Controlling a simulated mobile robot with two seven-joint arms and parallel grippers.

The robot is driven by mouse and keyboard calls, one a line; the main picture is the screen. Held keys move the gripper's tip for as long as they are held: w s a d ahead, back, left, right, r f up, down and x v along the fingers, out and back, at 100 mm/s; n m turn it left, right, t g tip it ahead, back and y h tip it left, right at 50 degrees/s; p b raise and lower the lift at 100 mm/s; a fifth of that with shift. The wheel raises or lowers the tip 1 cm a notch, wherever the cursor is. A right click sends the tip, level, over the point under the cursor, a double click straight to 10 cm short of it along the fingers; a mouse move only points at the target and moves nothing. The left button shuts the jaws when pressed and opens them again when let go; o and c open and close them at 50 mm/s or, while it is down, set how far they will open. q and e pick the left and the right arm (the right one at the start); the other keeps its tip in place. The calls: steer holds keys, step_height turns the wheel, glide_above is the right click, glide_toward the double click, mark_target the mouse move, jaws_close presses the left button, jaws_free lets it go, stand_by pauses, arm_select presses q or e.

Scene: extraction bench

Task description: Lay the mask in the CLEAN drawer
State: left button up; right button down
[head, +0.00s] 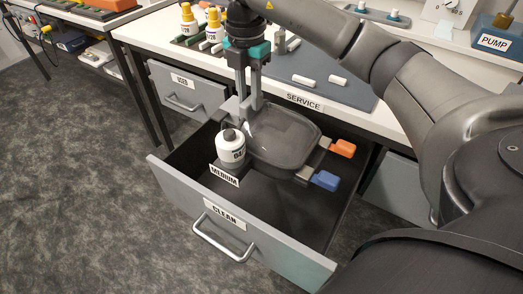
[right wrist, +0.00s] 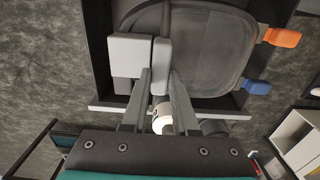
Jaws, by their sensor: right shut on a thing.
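The mask (head: 283,135) is a dark grey, see-through, rounded piece with an orange tab (head: 343,148) and a blue tab (head: 325,180) at its right side. It lies within the outline of the open CLEAN drawer (head: 240,237), towards its back; I cannot tell whether it touches the floor. My right gripper (head: 250,112) points down and is shut on the mask's left part. In the right wrist view the mask (right wrist: 205,50) spreads beyond the fingers (right wrist: 158,95). A white canister (head: 231,147) and a MEDIUM label (head: 224,175) are at the mask's left front. My left gripper is out of view.
The SERVICE bench (head: 200,62) stands behind the drawer, with yellow-capped bottles (head: 188,20) and white pieces on a dark mat (head: 315,85). A USED drawer (head: 188,95) to the left is shut. The front of the CLEAN drawer has bare floor.

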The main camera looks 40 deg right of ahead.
mark_target(251, 116)
step_height(251, 116, down, 6)
steer(key=shift+s+r+b, duration=0.15)
steer(key=shift+r+b, duration=0.05)
steer(key=shift+b, duration=0.6)
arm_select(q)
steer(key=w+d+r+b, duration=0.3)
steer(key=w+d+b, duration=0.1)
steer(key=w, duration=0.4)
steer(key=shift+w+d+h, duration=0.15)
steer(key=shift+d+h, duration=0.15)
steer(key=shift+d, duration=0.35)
arm_select(e)
step_height(251, 116, down, 14)
steer(key=c, duration=1.1)
jaws_free()
steer(key=shift+f, duration=0.15)
steer(key=o, duration=0.4)
